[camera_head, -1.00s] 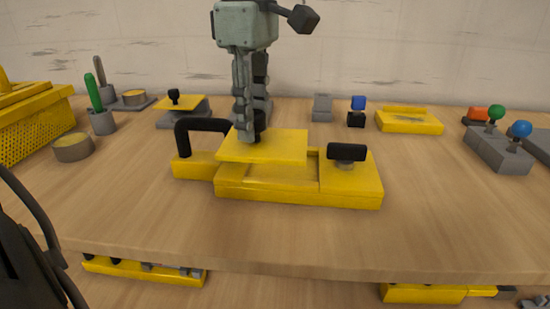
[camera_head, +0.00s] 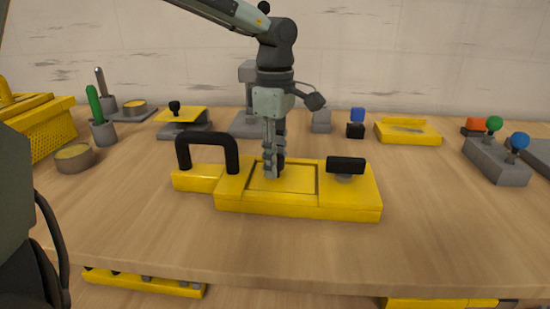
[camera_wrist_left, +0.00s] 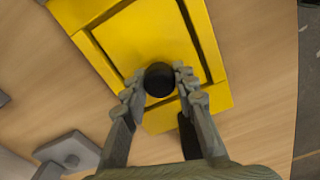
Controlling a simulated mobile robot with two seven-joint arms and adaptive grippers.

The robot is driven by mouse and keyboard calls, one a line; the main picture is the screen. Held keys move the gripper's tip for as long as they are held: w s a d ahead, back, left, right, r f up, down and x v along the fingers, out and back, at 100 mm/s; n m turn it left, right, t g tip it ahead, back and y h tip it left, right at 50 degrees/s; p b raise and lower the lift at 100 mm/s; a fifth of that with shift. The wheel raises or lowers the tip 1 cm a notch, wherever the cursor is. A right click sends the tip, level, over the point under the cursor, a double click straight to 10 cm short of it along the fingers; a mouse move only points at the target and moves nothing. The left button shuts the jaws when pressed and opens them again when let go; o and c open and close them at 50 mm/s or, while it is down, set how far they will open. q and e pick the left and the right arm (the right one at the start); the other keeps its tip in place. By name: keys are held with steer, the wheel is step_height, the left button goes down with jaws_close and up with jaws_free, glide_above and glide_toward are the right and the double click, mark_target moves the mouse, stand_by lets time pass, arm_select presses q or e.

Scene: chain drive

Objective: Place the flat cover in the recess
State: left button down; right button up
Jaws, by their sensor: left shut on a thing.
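The flat yellow cover (camera_head: 297,180) lies within the recess outline of the yellow housing (camera_head: 300,207). It looks level, with a thin dark gap along its edges. The left wrist view also shows the cover (camera_wrist_left: 142,38) framed by the housing, with dark gaps at its sides. My left gripper (camera_head: 272,174) comes down from above near the cover's left part. In the left wrist view its fingers are closed around the cover's round black knob (camera_wrist_left: 159,79). Whether the cover is fully seated is hard to tell. My right gripper is not in view.
The housing has a black arched handle (camera_head: 207,139) at left and a black bar knob (camera_head: 345,164) at right. Behind stand a grey stand with a yellow plate (camera_head: 181,115) and a yellow tray (camera_head: 407,132). The table front is clear.

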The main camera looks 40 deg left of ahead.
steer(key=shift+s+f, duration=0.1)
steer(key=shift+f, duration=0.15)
arm_select(q)
steer(key=shift+f, duration=0.1)
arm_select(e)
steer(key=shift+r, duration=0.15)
arm_select(q)
steer(key=c, duration=1.2)
jaws_free()
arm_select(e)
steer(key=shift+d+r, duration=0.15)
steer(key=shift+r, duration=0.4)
arm_select(q)
steer(key=shift+r, duration=0.2)
